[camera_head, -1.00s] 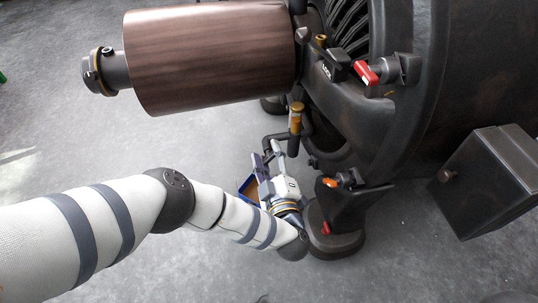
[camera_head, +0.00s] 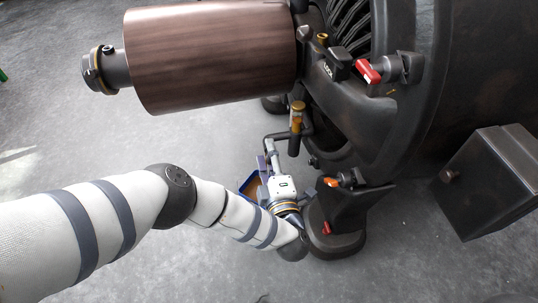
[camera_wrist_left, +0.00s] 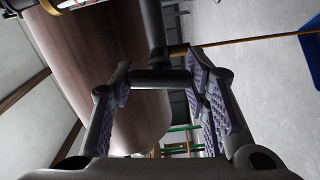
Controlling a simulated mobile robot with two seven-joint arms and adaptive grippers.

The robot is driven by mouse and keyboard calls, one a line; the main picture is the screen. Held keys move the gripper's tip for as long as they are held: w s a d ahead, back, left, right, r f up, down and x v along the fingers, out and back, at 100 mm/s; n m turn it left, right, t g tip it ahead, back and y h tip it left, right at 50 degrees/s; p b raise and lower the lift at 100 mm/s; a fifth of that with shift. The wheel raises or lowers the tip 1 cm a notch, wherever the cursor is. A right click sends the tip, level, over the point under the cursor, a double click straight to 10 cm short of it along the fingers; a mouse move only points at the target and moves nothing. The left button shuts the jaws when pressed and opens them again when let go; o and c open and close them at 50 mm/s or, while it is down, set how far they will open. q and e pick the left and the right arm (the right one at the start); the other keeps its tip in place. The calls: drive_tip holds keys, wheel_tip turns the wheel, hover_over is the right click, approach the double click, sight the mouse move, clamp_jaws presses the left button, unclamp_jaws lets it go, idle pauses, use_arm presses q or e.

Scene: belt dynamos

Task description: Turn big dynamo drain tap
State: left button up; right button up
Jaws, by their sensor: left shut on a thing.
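The big dynamo's drain tap (camera_head: 281,136) is a dark bent pipe piece at the lower left of the dynamo housing, beside a brass-and-amber fitting (camera_head: 297,115). My left gripper (camera_head: 270,153) reaches up to it from below. In the left wrist view the two padded fingers (camera_wrist_left: 160,82) stand on both sides of a dark crossbar of the tap (camera_wrist_left: 160,77), shut on its ends. A dark stem (camera_wrist_left: 152,25) runs up from the crossbar. In the head view the fingers partly hide the contact. My right gripper is not in view.
A blue-rimmed tray (camera_head: 246,184) with brown contents lies on the floor beside my left gripper. The dynamo's foot (camera_head: 337,243), with a red lever (camera_head: 327,228), is close on the right. A large brown roller (camera_head: 210,55) overhangs at top.

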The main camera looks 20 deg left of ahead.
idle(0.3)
use_arm(q)
drive_tip(key=o, duration=1.2)
drive_tip(key=shift+v, duration=6.05)
